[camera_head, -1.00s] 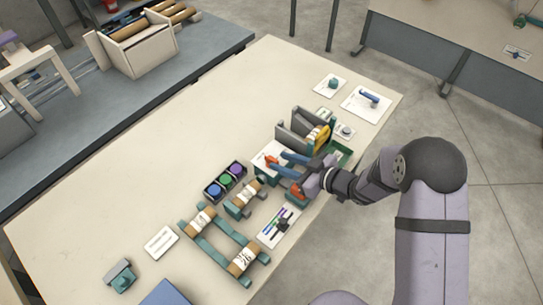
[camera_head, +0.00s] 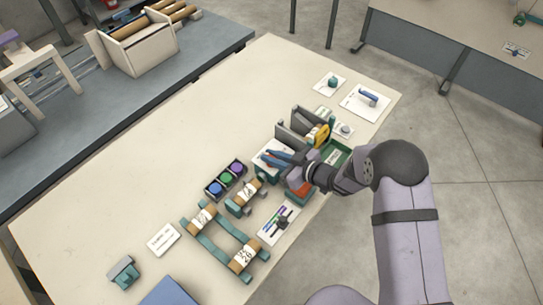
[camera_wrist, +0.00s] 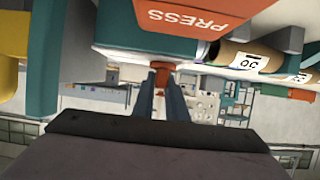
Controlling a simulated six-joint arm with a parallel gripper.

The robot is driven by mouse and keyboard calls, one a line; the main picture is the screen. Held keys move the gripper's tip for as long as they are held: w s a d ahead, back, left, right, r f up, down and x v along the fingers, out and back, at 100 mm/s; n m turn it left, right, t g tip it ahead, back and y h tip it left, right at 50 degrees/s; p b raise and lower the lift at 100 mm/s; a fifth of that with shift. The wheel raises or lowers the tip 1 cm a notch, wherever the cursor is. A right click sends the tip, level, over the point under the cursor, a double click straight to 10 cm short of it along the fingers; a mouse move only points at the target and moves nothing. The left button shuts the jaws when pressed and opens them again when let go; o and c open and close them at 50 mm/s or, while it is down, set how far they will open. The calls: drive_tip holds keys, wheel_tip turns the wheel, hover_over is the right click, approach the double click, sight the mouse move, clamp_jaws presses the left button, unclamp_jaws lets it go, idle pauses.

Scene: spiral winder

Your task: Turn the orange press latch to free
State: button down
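The orange press latch (camera_wrist: 161,69) shows as a small orange-brown piece at the centre of the wrist view, below the teal press body (camera_wrist: 150,53). My gripper (camera_wrist: 160,80) has its two blue-grey fingers close together, one on each side of the latch, and looks shut on it. The orange plate marked PRESS (camera_wrist: 195,15) appears upside down at the top of the wrist view. In the head view, my gripper (camera_head: 269,155) reaches left over the press station. The latch is hidden there by the fingers, and its turn angle cannot be told.
A tray with blue, green and purple round pieces (camera_head: 226,180) lies left of the press. A teal rack with labelled rolls (camera_head: 216,236) stands nearer. The grey winder plates (camera_head: 287,137) and a green tray (camera_head: 343,150) stand close behind my wrist. The table's left part (camera_head: 130,175) is clear.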

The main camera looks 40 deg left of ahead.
drive_tip(key=shift+m+t, duration=0.3)
drive_tip(key=shift+t, duration=0.1)
drive_tip(key=m+t+b, duration=0.2)
drive_tip(key=t+b, duration=0.1)
drive_tip(key=shift+s+f+m+h, duration=0.2)
drive_tip(key=shift+m+h, duration=0.1)
drive_tip(key=shift+m, duration=0.1)
drive_tip(key=m+t+h+b, duration=0.2)
drive_tip(key=m+t+b, duration=0.1)
drive_tip(key=m+t, duration=0.1)
drive_tip(key=shift+a+t, duration=0.1)
drive_tip(key=shift+t, duration=0.2)
drive_tip(key=m+t+h, duration=0.2)
drive_tip(key=m, duration=0.1)
drive_tip(key=shift+r+h+b, duration=0.2)
drive_tip(key=shift+h+b, duration=0.2)
drive_tip(key=m+t+h, duration=0.2)
drive_tip(key=m+h, duration=0.1)
drive_tip(key=shift+p, duration=0.35)
drive_tip(key=m+t+h, duration=0.1)
drive_tip(key=m+h, duration=0.2)
drive_tip(key=shift+w+m+h, duration=0.15)
drive_tip(key=shift+m+h, duration=0.15)
drive_tip(key=shift+h, duration=0.1)
drive_tip(key=shift+m+h+b, duration=0.35)
drive_tip(key=shift+m+h, duration=0.15)
drive_tip(key=shift+h, duration=0.1)
drive_tip(key=shift+w+r, duration=0.1)
drive_tip(key=shift+r, duration=0.05)
